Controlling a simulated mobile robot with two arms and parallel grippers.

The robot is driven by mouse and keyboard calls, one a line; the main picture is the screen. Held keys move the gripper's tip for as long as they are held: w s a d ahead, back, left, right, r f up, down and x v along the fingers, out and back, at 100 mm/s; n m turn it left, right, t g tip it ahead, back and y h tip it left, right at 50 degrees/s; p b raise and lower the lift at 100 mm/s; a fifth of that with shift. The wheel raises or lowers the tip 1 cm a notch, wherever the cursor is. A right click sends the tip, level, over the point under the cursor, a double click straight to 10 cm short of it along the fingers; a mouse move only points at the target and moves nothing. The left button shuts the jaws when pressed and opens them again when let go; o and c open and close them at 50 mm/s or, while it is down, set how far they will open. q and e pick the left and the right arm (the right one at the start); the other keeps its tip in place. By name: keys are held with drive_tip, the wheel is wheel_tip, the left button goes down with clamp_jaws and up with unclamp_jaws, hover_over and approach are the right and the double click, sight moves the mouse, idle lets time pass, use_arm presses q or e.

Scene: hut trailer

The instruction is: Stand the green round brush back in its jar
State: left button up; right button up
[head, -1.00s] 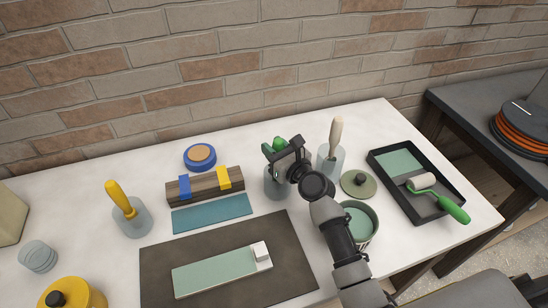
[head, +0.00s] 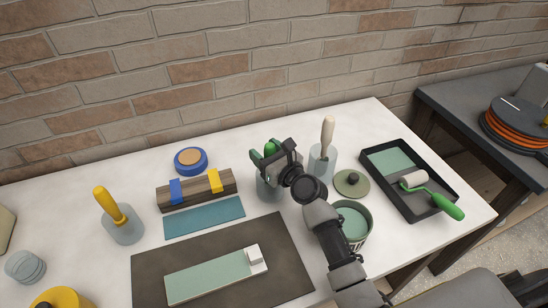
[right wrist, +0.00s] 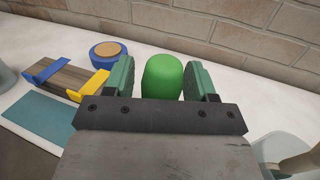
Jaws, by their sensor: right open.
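The green round brush shows as a rounded green handle top (head: 270,147) at the middle jar (head: 267,190), which is partly hidden behind my right gripper (head: 266,157). The handle looks upright; its lower part and bristles are hidden. In the right wrist view the green handle (right wrist: 162,77) stands between the two fingers of my right gripper (right wrist: 161,80). The fingers are open, with a gap on each side of the handle. My left gripper is not in view.
A jar with a yellow-handled brush (head: 107,204) stands at left, a jar with a pale-handled brush (head: 328,135) just right of the gripper. A green pot (head: 352,222), lid (head: 351,183) and roller tray (head: 437,212) are to the right. A taped wood block (head: 197,192) lies left.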

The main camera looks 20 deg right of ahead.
drive_tip(key=b+v, duration=0.1)
drive_tip(key=v, duration=1.1)
drive_tip(key=shift+r, duration=0.1)
